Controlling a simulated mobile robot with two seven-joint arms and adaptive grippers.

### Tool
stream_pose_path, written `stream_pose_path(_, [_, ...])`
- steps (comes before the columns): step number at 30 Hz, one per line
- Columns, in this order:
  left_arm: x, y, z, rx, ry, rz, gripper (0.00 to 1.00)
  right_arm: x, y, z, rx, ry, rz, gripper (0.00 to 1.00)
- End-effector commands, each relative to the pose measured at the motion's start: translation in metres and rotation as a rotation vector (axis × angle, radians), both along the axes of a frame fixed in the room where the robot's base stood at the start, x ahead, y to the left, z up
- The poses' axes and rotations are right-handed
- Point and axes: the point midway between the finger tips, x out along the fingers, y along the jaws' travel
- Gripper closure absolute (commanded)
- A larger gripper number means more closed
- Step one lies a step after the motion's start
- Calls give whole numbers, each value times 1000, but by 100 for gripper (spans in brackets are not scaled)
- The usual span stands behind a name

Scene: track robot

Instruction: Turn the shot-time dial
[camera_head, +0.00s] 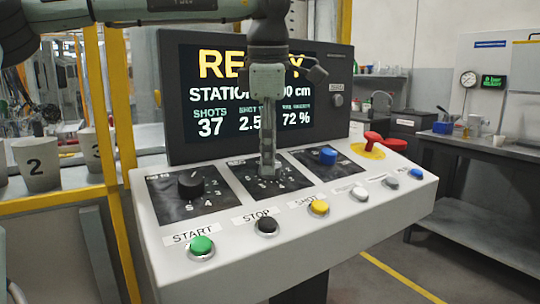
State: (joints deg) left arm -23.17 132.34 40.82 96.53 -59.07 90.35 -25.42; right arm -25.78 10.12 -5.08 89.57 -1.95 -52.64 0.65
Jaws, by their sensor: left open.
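A sloped white control console (305,225) carries three black dial plates with small markings. The left plate has a black knob (190,183), and the right plate has a blue knob (328,155). On the middle plate (240,180) any dial is hidden behind my left gripper (267,172). The plate titles are too small to read, so I cannot tell for sure which dial is the shot-time one. My left gripper points down with its fingertips at the middle plate, seen edge-on. It is open; whether it touches or straddles a dial I cannot tell. My right gripper is not in view.
A dark display (200,115) stands behind the plates, partly covered by my left arm. Green START (201,245), black STOP (267,225), yellow (319,207) and other buttons line the front edge. A red control (373,138) is at right. Numbered cups (38,165) stand at left.

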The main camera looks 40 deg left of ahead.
Motion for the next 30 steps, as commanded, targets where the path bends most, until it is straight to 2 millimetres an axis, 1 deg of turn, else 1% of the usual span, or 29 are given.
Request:
stream_pose_path(1, [0,0,-5,0,1,-1,44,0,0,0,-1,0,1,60])
stream_pose_path(4, [1,0,-10,-1,0,0,44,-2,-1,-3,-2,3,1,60])
stream_pose_path(8, [1,1,-11,-1,-1,1,44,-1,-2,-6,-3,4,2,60])
stream_pose_path(12, [1,1,-11,-1,-1,1,44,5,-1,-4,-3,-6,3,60])
stream_pose_path(16, [1,1,-11,-1,-1,0,60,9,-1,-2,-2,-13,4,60])
stream_pose_path(24, [2,1,-11,0,-1,0,94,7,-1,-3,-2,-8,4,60])
stream_pose_path(30, [2,1,-11,-1,-4,11,94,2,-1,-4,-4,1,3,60])
